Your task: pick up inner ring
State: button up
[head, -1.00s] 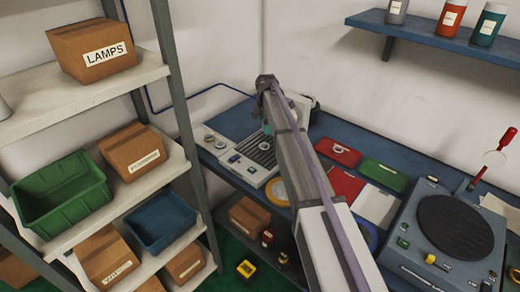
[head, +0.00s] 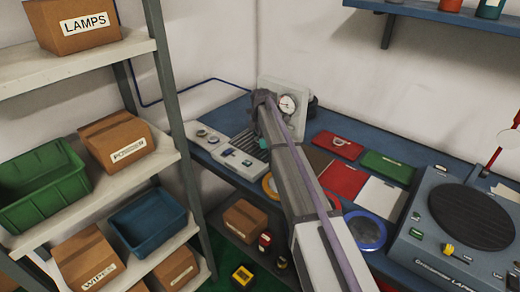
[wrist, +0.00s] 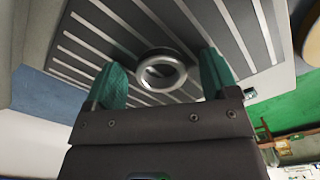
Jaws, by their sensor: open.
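In the wrist view a metal ring (wrist: 161,87), which I take for the inner ring, lies on a dark slatted plate (wrist: 97,38). My gripper (wrist: 164,62) is open, with its green fingertips apart on either side of the ring. I see a gap on each side, and the jaws hold nothing. In the head view my gripper (head: 262,143) is low over the slatted plate of the grey bench device. My own arm and gripper hide the ring there.
A dial gauge (head: 287,104) stands just behind my gripper. Red (head: 342,181) and green (head: 388,166) pads lie to the right on the blue bench. A turntable-like machine (head: 460,230) stands further right. Shelving with bins stands at the left.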

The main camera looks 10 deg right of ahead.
jog(key=shift+r, duration=0.1)
jog(key=c, duration=1.1)
jog(key=shift+r+p, duration=0.1)
jog(key=shift+p, duration=0.2)
